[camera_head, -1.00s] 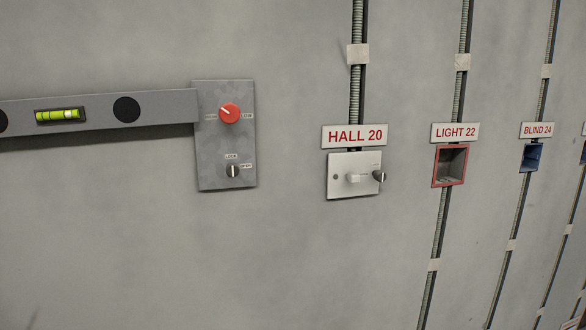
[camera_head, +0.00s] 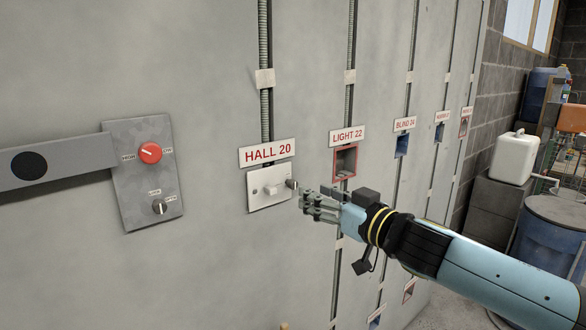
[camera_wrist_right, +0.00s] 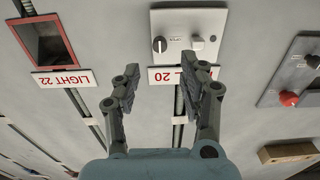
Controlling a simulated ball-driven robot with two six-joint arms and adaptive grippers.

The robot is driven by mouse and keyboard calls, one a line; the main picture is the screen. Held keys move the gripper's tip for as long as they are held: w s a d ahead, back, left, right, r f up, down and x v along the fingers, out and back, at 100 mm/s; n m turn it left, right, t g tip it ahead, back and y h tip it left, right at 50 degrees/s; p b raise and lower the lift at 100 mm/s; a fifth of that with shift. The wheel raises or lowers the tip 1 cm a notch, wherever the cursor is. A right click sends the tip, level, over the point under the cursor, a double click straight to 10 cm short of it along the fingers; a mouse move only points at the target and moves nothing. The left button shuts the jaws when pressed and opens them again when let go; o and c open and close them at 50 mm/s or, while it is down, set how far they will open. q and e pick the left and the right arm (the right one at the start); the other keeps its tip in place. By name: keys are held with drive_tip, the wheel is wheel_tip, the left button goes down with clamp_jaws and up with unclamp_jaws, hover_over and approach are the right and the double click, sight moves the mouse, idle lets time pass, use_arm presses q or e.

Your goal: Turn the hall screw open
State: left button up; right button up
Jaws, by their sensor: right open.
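The white hall plate (camera_head: 259,197) is on the grey wall under the HALL 20 sign (camera_head: 267,152). The hall screw (camera_head: 291,184), a small grey slotted knob, sits at the plate's right end, beside a white lever (camera_head: 272,190). In the right wrist view, which is upside down, the screw (camera_wrist_right: 159,45) is at the upper middle, beyond the fingertips. My right gripper (camera_head: 307,203) is open and empty, close to the right of the plate and seemingly apart from the screw. It also shows in the right wrist view (camera_wrist_right: 172,80). My left gripper is out of view.
A grey panel (camera_head: 125,190) with a red knob (camera_head: 150,153) and a lower screw (camera_head: 159,207) is to the left. A red-framed LIGHT 22 box (camera_head: 334,170) is just right of the hall plate. A white canister (camera_head: 514,158) and blue barrel stand at the far right.

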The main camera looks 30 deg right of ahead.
sight(295, 185)
drive_tip(key=w+p, duration=0.1)
drive_tip(key=p, duration=0.1)
drive_tip(key=shift+w+r+p, duration=0.3)
drive_tip(key=shift+w+r, duration=0.05)
drive_tip(key=shift+w, duration=0.05)
drive_tip(key=w, duration=0.1)
drive_tip(key=w+p, duration=0.1)
drive_tip(key=w, duration=0.1)
drive_tip(key=w+f, duration=0.1)
drive_tip(key=w, duration=0.1)
drive_tip(key=shift+w+a+p, duration=0.2)
drive_tip(key=shift+a+p, duration=0.05)
drive_tip(key=shift+p, duration=0.1)
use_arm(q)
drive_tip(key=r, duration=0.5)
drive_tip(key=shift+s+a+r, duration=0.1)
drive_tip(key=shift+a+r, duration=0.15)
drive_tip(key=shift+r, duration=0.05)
use_arm(e)
drive_tip(key=shift+r, duration=0.1)
clamp_jaws()
